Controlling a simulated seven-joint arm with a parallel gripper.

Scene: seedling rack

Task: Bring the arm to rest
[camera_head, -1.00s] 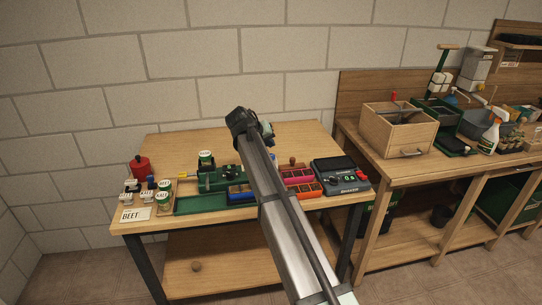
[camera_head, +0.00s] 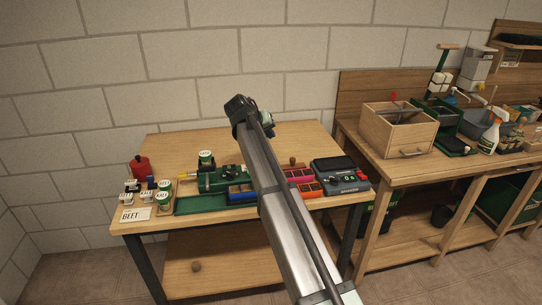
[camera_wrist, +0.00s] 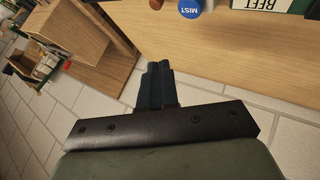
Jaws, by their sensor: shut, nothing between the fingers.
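My arm reaches up from the bottom of the head view, over the small wooden table (camera_head: 290,135). In that view my wrist end is dark and above the table's middle, and the fingertips cannot be made out. In the wrist view my gripper (camera_wrist: 155,72) shows its dark fingers together, with nothing between them. The fingers point over the tiled floor (camera_wrist: 220,105) near a wooden table edge. My arm hides part of the table and of the things on it.
The table holds a red container (camera_head: 140,167), a BEET card (camera_head: 136,214), several labelled jars, a green tray (camera_head: 195,205), coloured boxes and a dark scale (camera_head: 340,175). A workbench with a wooden box (camera_head: 398,130) stands right. The table's back is clear.

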